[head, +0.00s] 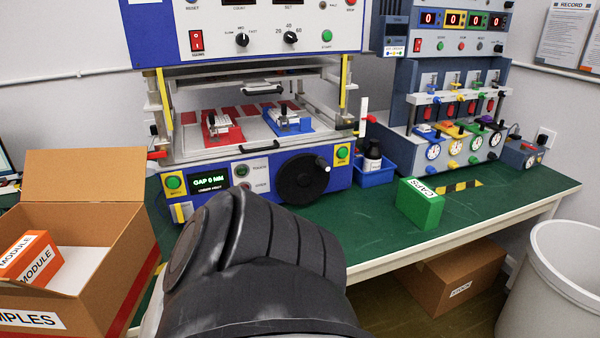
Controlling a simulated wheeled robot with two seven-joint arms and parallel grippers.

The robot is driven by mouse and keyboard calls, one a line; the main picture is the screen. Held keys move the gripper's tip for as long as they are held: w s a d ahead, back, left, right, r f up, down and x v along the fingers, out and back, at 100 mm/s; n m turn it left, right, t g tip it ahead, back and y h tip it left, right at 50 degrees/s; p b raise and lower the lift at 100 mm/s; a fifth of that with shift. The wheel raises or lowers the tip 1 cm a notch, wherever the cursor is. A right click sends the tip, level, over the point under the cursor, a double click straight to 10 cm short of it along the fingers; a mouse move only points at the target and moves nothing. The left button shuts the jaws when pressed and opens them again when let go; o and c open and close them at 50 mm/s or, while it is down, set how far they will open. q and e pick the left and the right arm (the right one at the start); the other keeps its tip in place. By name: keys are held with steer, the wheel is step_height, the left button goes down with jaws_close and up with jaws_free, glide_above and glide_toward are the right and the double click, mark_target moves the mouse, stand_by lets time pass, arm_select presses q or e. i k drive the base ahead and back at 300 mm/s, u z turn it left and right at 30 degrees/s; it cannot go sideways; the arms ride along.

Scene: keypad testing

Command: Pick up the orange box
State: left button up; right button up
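The orange box (30,258), with white labels reading "MODULE", sits inside an open cardboard carton (116,262) at the lower left. The carton's front label ends in "MPLES". The orange box leans or sits near the carton's left side, and its left end is cut off by the picture edge. A dark grey arm link of mine fills the lower middle of the view. Neither of my grippers shows, so I cannot see what they hold.
A green box marked "CAPS" (420,204) stands on the green bench (390,237). A large blue and white test machine (262,190) stands behind my arm. A second tester (455,110) is at the right.

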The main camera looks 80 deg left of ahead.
mark_target(35, 258)
steer(key=i, duration=0.3)
steer(key=u, duration=4.05)
